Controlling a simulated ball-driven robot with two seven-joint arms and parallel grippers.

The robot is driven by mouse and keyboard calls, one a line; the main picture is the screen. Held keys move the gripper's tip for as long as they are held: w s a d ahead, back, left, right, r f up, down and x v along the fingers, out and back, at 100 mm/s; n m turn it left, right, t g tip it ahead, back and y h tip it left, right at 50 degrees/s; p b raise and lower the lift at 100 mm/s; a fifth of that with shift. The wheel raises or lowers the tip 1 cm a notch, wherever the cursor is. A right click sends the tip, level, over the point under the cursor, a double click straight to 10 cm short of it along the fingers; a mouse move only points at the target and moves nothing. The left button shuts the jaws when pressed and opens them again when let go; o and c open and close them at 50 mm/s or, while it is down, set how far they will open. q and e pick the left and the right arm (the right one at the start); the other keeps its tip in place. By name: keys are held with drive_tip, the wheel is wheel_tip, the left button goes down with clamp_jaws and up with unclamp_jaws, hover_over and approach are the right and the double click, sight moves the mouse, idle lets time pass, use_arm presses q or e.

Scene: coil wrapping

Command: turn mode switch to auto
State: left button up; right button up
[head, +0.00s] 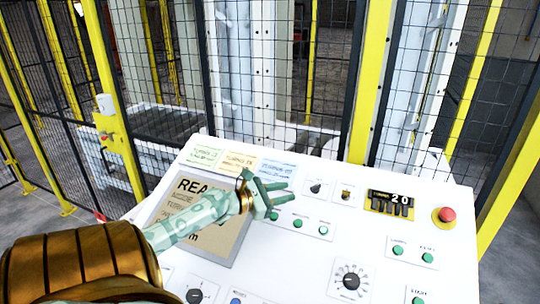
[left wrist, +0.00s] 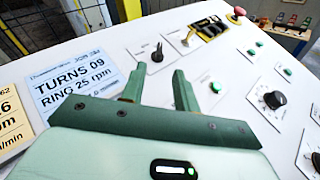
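A black rotary switch (head: 316,187) sits on a small white plate near the top of the white control panel (head: 300,262). I cannot read its label, so I cannot tell for sure that it is the mode switch. It also shows in the left wrist view (left wrist: 157,53), just beyond my fingertips. My left gripper (head: 288,193) is green, open and empty, over the panel to the left of the switch and apart from it. Its two fingers (left wrist: 158,80) stand spread with a gap between them. My right gripper is not in view.
Green buttons (head: 298,223) and a dial (head: 351,281) are lower. Yellow-framed mesh fencing (head: 370,80) stands behind.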

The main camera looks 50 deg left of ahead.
use_arm(q)
drive_tip(key=v, duration=0.4)
drive_tip(key=shift+s, duration=0.1)
idle(0.5)
